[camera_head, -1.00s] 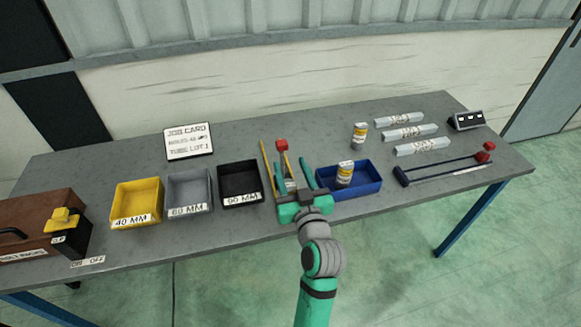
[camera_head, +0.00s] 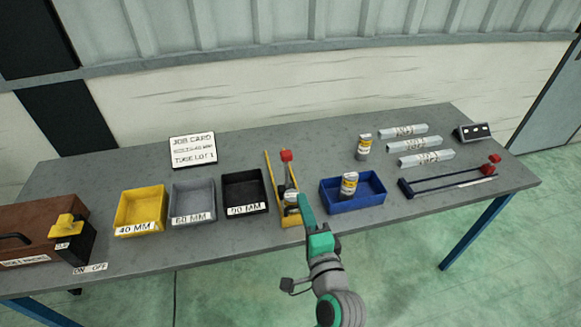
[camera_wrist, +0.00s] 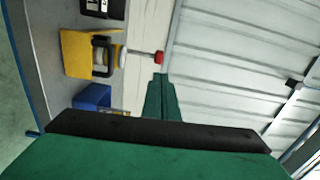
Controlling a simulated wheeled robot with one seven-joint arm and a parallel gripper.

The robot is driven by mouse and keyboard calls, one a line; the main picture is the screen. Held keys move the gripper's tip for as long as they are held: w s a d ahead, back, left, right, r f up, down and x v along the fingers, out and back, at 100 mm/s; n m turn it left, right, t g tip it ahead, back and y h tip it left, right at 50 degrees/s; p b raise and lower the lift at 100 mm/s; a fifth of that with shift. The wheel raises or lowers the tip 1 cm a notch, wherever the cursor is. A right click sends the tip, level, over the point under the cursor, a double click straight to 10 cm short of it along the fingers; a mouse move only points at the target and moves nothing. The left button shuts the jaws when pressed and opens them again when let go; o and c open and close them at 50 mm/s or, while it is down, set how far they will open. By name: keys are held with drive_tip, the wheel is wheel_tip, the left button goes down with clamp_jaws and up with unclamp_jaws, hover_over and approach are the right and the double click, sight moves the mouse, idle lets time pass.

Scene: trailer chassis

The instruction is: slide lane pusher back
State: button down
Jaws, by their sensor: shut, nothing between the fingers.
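A yellow lane fixture (camera_head: 272,178) stands near the table's front edge, between the black bin and the blue bin. A red knob (camera_head: 287,156) is at its far end. A white-and-yellow can (camera_head: 291,198) is at its near end. My gripper (camera_head: 302,199) is shut and empty, at the right of the fixture's near end in the head view. Its fingertips (camera_wrist: 160,78) appear close to the knob in the wrist picture, but the depth is unclear.
Yellow, grey and black (camera_head: 244,194) bins stand left. A blue bin (camera_head: 376,198) with a can (camera_head: 349,185) stands right of the fixture; another can (camera_head: 364,146) is behind. A dark lane with a red block (camera_head: 491,166) and several grey bars lie farther right.

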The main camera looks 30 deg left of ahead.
approach(288, 158)
drive_tip(key=shift+m, duration=0.3)
drive_tip(key=x, duration=0.6)
drive_tip(key=shift+w+a+f, duration=0.1)
drive_tip(key=shift+a, duration=0.1)
